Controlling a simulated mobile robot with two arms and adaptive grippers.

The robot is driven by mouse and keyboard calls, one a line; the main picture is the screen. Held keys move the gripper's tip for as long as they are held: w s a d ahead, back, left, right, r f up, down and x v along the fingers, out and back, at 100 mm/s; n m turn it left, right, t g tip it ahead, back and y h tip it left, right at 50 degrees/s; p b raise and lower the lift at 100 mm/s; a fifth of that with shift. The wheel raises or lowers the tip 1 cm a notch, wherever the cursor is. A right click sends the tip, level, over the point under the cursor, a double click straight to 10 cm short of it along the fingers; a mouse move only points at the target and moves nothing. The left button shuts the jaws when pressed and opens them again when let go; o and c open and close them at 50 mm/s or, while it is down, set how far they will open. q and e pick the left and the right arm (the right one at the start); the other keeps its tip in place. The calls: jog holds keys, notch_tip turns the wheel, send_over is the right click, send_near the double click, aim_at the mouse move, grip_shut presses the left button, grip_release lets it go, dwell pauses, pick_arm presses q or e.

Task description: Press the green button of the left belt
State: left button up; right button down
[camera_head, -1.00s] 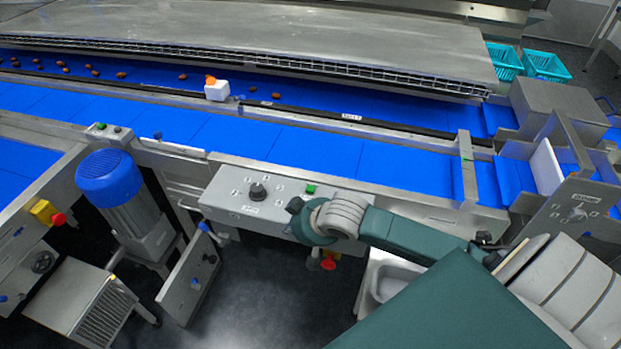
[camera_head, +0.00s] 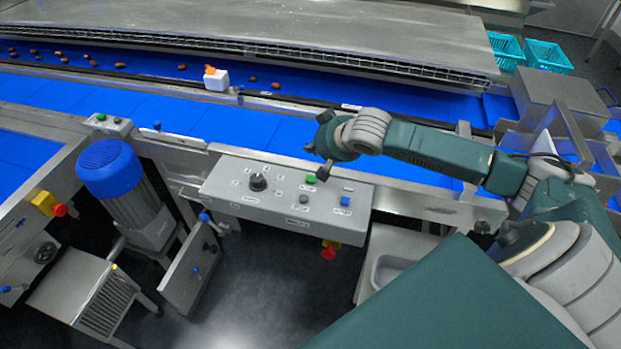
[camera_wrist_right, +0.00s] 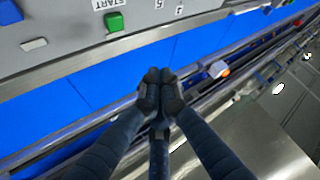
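A green button (camera_head: 310,179) sits on the grey control panel (camera_head: 270,207) in front of the blue belt; the right wrist view shows it (camera_wrist_right: 114,21) beside a START label. A second small green button (camera_head: 101,117) is on a small box at the left, by the blue motor. My right gripper (camera_head: 322,150) is above the panel's far edge, just beyond the first green button in the head picture. In the right wrist view its fingertips (camera_wrist_right: 160,86) are together and empty, seen against the blue belt, apart from the button. My left gripper is not in view.
The panel also carries a black knob (camera_head: 258,182) and a blue button (camera_head: 345,201). A red stop button (camera_head: 328,252) hangs below it.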

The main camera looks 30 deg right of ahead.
jog(key=b, duration=0.7)
send_over(312, 180)
notch_tip(312, 180, down, 7)
jog(key=shift+r, duration=0.1)
jog(key=shift+f+b, duration=0.35)
jog(key=shift+f, duration=0.5)
jog(key=shift+f, duration=0.15)
jog(key=shift+f, duration=0.3)
jog(key=shift+f, duration=0.5)
dwell(0.9)
jog(key=shift+r+p, duration=0.9)
jog(key=shift+p, duration=0.15)
